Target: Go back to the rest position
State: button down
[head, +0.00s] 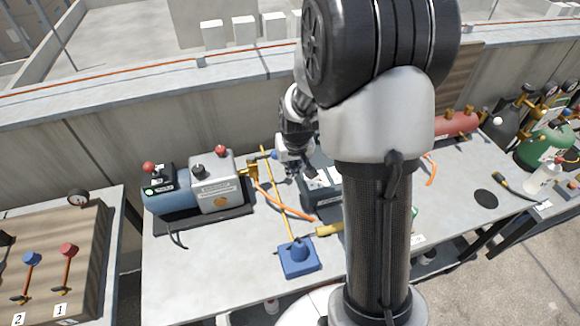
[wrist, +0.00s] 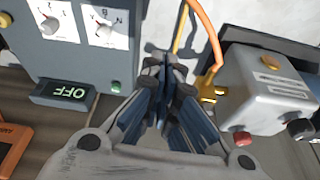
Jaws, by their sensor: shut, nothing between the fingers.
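My gripper (head: 305,172) is above the middle of the bench in the head view, partly behind my own arm. In the wrist view the fingers of my gripper (wrist: 166,75) are together, with nothing between them. They are between a grey-blue box with two dials (wrist: 62,48) and a light grey pump-like unit (wrist: 262,85) with a brass fitting. A small display on the box (wrist: 62,93) reads OFF. I cannot tell how high the fingertips are above the bench.
The grey bench (head: 190,270) holds a blue and grey machine (head: 215,188), a blue block with a knob (head: 298,258), and orange hoses. A wooden panel (head: 75,240) with blue and red levers stands left. Cylinders, one green (head: 540,148), stand right. My arm hides the bench's middle.

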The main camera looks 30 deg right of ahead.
jog(key=w+p+v, duration=0.1)
jog(key=p+v, duration=0.1)
jog(key=v, duration=0.6)
jog(key=shift+d+r, duration=0.3)
jog(key=shift+d, duration=0.05)
jog(key=s+a+r+n, duration=0.1)
jog(key=s+a+r, duration=0.65)
jog(key=r, duration=0.25)
jog(key=s+a+r+n, duration=0.1)
jog(key=s+a, duration=0.2)
jog(key=s, duration=0.4)
jog(key=s+a+r+n+t, duration=0.1)
jog(key=s+a+r, duration=0.1)
jog(key=s, duration=0.5)
jog(key=shift+s+a+r+y, duration=0.15)
jog(key=shift+s+a+y, duration=0.2)
jog(key=shift+y, duration=0.05)
